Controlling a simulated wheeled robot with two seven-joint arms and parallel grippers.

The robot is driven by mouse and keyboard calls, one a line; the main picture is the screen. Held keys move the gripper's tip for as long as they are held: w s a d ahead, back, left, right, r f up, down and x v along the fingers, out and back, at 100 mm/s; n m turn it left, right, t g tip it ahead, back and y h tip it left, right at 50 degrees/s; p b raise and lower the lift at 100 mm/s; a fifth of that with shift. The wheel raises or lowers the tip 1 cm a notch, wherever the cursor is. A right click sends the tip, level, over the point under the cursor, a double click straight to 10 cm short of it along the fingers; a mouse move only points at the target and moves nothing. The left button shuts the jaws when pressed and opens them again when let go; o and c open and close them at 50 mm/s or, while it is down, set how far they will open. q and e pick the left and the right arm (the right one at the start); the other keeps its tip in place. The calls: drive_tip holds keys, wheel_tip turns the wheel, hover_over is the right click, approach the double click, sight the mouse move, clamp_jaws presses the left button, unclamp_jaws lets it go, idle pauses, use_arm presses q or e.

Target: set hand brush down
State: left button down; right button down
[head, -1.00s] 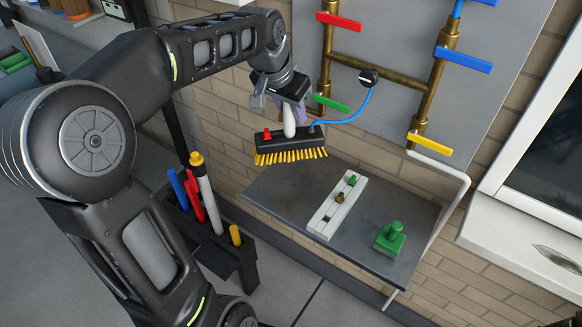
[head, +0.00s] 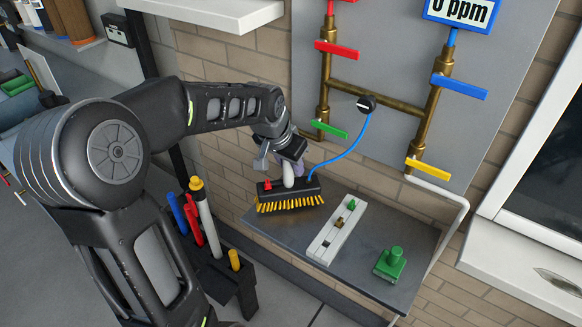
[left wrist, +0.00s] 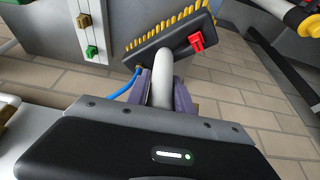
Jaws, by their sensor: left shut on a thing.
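The hand brush (head: 312,187) has a black block, yellow bristles pointing down, a white handle and a red clip. A blue hose joins it to the pipework. My left gripper (head: 287,163) is shut on the white handle from above. In the left wrist view, the gripper (left wrist: 162,92) grips the handle between purple pads, and the brush (left wrist: 170,48) extends beyond them. The bristles are at the left end of the grey shelf (head: 270,232); I cannot tell whether they touch it. My right gripper is not in view.
A white rail (head: 332,228) with small fittings and a green block (head: 390,263) stand on the shelf, right of the brush. A black holder (head: 226,278) with coloured tubes stands below left. Brass pipes (head: 378,95) with coloured levers are on the wall panel. Clear shelf lies in front of the brush.

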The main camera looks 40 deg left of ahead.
use_arm(q)
drive_tip(key=shift+w+f, duration=0.1)
drive_tip(key=shift+f, duration=0.4)
drive_tip(key=shift+f, duration=0.2)
drive_tip(key=c, duration=1.1)
unclamp_jaws()
drive_tip(key=shift+r, duration=0.1)
drive_tip(key=v, duration=1.2)
drive_tip(key=shift+d, duration=0.1)
